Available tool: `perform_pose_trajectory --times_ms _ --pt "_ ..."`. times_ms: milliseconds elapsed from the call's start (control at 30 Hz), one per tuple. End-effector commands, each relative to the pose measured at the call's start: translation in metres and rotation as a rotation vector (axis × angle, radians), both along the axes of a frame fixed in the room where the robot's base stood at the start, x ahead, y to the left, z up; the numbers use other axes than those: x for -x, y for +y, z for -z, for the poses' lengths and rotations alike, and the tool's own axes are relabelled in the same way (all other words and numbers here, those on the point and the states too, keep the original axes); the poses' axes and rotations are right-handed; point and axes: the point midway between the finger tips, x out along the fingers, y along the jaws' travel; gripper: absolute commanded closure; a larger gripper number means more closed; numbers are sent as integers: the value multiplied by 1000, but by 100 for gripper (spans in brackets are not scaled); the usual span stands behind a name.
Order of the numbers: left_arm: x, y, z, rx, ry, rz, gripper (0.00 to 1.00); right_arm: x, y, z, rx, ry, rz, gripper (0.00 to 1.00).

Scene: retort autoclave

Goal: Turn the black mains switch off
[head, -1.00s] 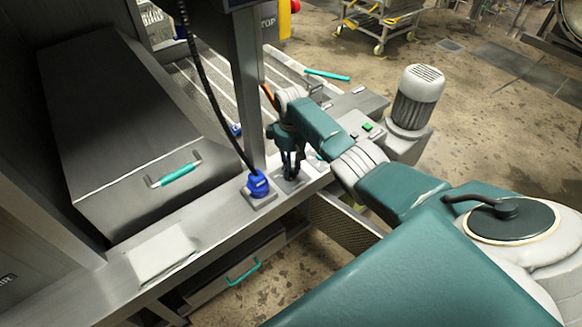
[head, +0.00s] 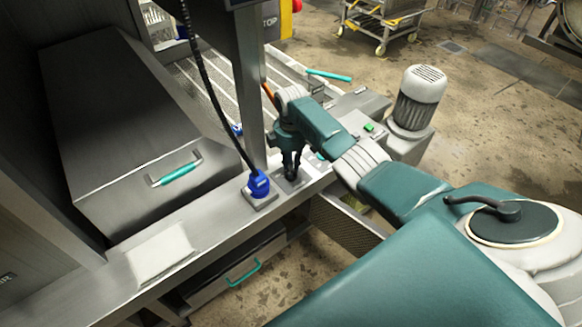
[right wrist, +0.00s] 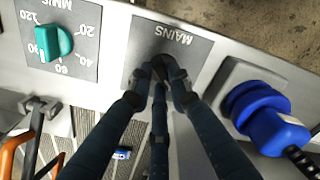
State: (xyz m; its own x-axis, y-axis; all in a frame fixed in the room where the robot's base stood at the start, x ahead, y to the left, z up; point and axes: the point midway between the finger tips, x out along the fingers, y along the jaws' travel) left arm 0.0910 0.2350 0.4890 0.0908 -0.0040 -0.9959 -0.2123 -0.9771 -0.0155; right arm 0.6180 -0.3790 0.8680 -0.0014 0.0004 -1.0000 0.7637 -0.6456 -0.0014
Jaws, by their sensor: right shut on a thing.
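The black mains switch (right wrist: 159,68) sits on a grey plate marked MAINS (right wrist: 178,38) in the right wrist view. My right gripper (right wrist: 163,82) is over that plate with its dark fingers closed around the switch, which they mostly hide. In the head view my right gripper (head: 291,174) points down onto the ledge beside the blue plug, and the switch is hidden by the fingers. The switch's exact angle cannot be told. My left gripper is not in view.
A blue plug (head: 258,184) with a black cable stands close beside the gripper; it also shows in the right wrist view (right wrist: 265,115). A teal timer knob (right wrist: 53,42) is on the other side. A steel post (head: 247,85) rises behind the plug.

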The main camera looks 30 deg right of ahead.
Motion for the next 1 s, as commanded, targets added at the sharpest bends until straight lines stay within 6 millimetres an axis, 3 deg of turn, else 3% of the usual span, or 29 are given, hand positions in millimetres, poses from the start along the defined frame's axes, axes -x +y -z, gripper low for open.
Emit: perform_pose_trajectory --times_ms 433,467,567,867,1000 --pt "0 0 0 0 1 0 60 -1 -2 -1 3 -2 -12 100" --pt "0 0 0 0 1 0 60 -1 -2 -1 3 -2 -11 80" --pt "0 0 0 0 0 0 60 -1 -1 -1 3 -2 -11 62" --pt "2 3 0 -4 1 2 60 0 -1 -2 1 -2 -10 62" --pt "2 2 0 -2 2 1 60 -1 -1 -14 1 -4 -10 62"
